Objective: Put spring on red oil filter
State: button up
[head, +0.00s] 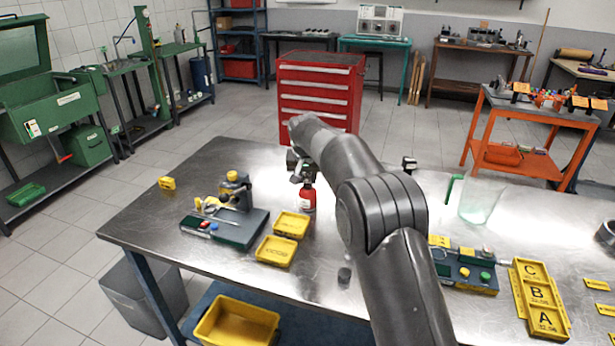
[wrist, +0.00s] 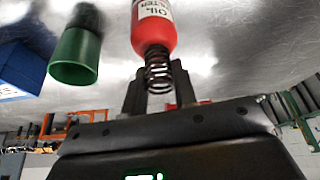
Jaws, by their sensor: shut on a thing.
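The red oil filter (head: 308,197) stands on the metal table beneath my gripper (head: 300,168) in the head view. In the wrist view, which looks upside down, the filter (wrist: 154,32) carries a white label. The dark coil spring (wrist: 158,72) is between the fingers of my gripper (wrist: 157,88), which is shut on it. The spring lines up with the filter's top end and appears to meet it; I cannot tell whether it rests there. The spring is too small to make out in the head view.
A small dark cylinder (head: 344,275) stands in front. A clear container (head: 482,200) and labelled A-B-C tray (head: 517,290) are to the right. The wrist view shows a green cup-like thing (wrist: 73,62).

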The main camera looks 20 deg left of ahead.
jog(key=o, duration=1)
jog(key=shift+c, duration=0.2)
jog(key=shift+r, duration=0.1)
jog(key=shift+s+r, duration=0.1)
jog(key=shift+r, duration=0.2)
jog(key=v, duration=1.1)
jog(key=shift+r, duration=0.2)
jog(key=shift+s, duration=0.1)
